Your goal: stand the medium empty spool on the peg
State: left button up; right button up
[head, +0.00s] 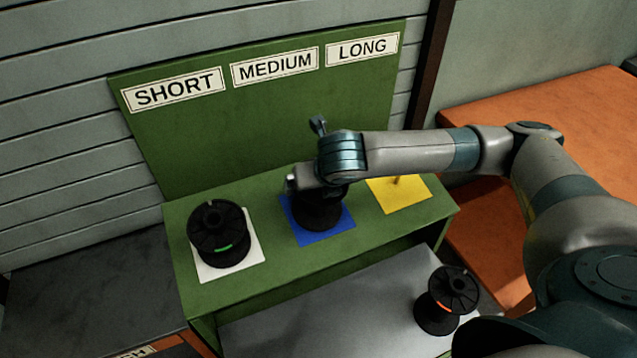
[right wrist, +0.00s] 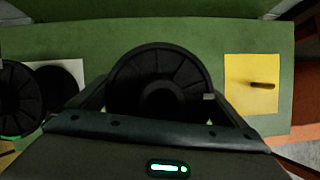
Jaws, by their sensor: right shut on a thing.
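A black spool (head: 320,213) stands on or just above the blue square (head: 338,232) of the green stand, below the MEDIUM sign. My right gripper (head: 314,190) is over it from above and shut on it. In the right wrist view the spool (right wrist: 150,72) sits between the fingers, its round top facing the camera. The peg on the blue square is hidden, and I cannot tell whether the spool is fully seated. My left gripper is not in view.
A green-marked black spool (head: 218,232) stands on the white square (head: 245,262). A bare peg (head: 396,181) rises from the yellow square (head: 412,196). An orange-marked black spool (head: 447,300) stands on the grey surface (head: 345,310) in front. The sign board (head: 260,125) rises behind.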

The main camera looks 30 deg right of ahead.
jog(key=shift+f, duration=0.45)
jog(key=o, duration=1.3)
jog(key=shift+c, duration=0.2)
jog(key=b+v, duration=0.1)
jog(key=v, duration=0.7)
jog(key=shift+r, duration=0.1)
jog(key=p+v, duration=0.2)
jog(key=v, duration=0.2)
jog(key=shift+w, duration=0.15)
jog(key=shift+p+v, duration=2.7)
jog(key=shift+p, duration=4.05)
